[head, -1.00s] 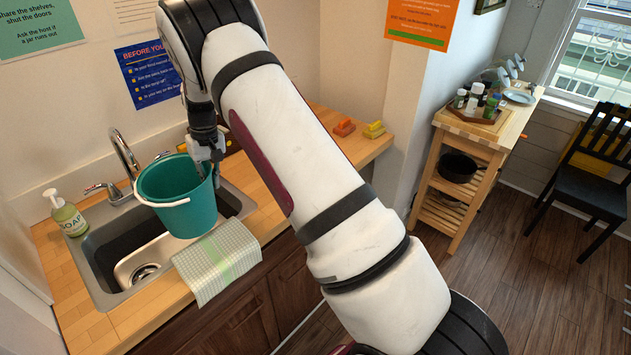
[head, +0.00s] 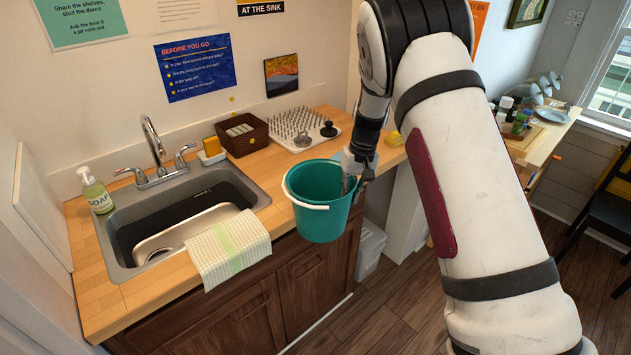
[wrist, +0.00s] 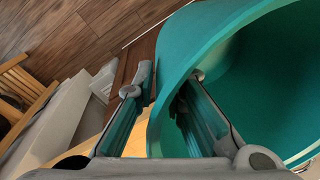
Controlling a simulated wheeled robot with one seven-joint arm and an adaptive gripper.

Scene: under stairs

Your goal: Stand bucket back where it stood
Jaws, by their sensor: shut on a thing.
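The teal bucket (head: 318,208) with a white handle hangs upright in the air in front of the counter's right part, in the head view. My gripper (head: 357,178) is shut on the right side of its rim. In the wrist view, the fingers of my gripper (wrist: 165,100) pass on either side of the wall of the bucket (wrist: 210,45), one finger inside and one outside. The bucket looks empty where its inside shows. Its underside is hidden.
The sink (head: 118,222) is left of the bucket, with a checked cloth (head: 228,248) over its front edge. A brown basket (head: 243,146) and a white spiked drying mat (head: 301,143) stand on the counter behind. A light grey bin (head: 370,250) stands on the floor. Wood floor (head: 375,315) is open in front.

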